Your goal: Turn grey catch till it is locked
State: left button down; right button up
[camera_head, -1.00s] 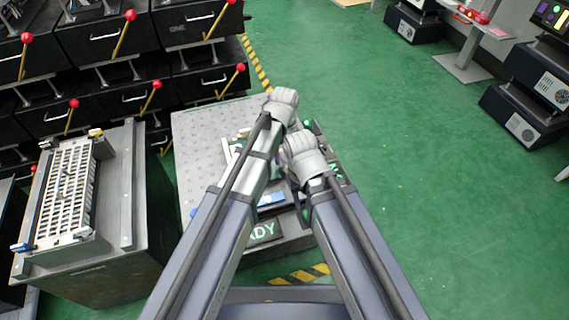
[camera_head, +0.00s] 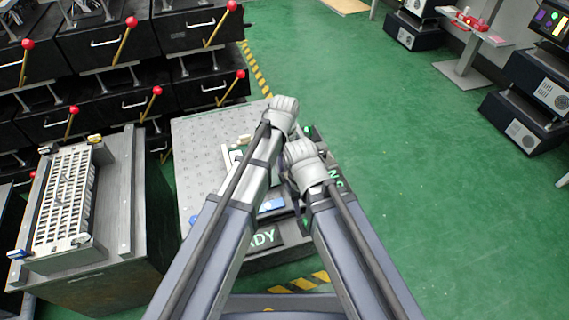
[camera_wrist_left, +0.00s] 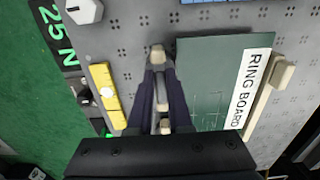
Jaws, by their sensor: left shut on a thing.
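A small pale grey-beige catch (camera_wrist_left: 158,54) shows at the fingertips of my left gripper (camera_wrist_left: 160,72) in the left wrist view. The dark fingers are closed on it, above a grey perforated plate beside a green board labelled RING BOARD (camera_wrist_left: 205,75). The fingers cover part of the catch, and its locked state cannot be read. In the head view my left wrist (camera_head: 283,113) is over the grey bench (camera_head: 200,135) and hides its fingers. My right wrist (camera_head: 304,160) is just right of and nearer than it; its fingers are hidden.
A yellow block (camera_wrist_left: 105,95) and a white hexagonal knob (camera_wrist_left: 85,10) are left of the fingers, near a 25 N label (camera_wrist_left: 60,35). A crate with a white rack (camera_head: 62,200) stands left of the bench. Open green floor (camera_head: 440,200) lies to the right.

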dwell(0.4)
pick_arm(q)
jog(key=m, duration=0.8)
jog(key=shift+m, duration=0.4)
jog(key=m, duration=0.9)
dwell(0.4)
jog(key=c, duration=0.8)
grip_release()
jog(key=shift+c, duration=0.2)
